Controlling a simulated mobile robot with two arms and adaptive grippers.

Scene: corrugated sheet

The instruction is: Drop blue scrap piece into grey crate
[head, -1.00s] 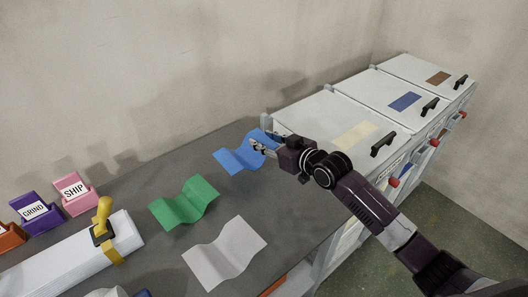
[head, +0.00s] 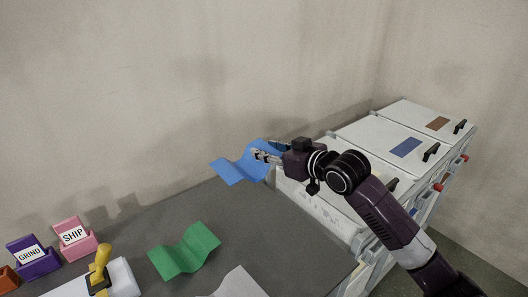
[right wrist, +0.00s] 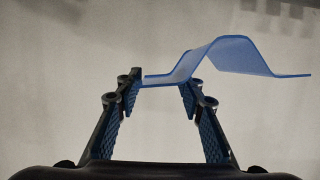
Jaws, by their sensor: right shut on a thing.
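The blue scrap piece (head: 240,165) is a wavy, corrugated blue sheet held up above the back of the dark worktop. My right gripper (head: 265,156) is shut on its right edge. In the right wrist view the piece (right wrist: 235,52) runs from between the fingers (right wrist: 160,92) out to the right, with only the pale wall behind it. My left gripper is in no view. I cannot make out a grey crate in these frames.
A green wavy sheet (head: 185,250) and a white sheet (head: 240,284) lie on the worktop (head: 290,240). Pale lidded bins with a blue patch (head: 406,147) and a brown patch (head: 438,123) stand at right; my arm partly hides the nearest. Purple GRIND (head: 34,258) and pink SHIP (head: 74,237) holders stand at left.

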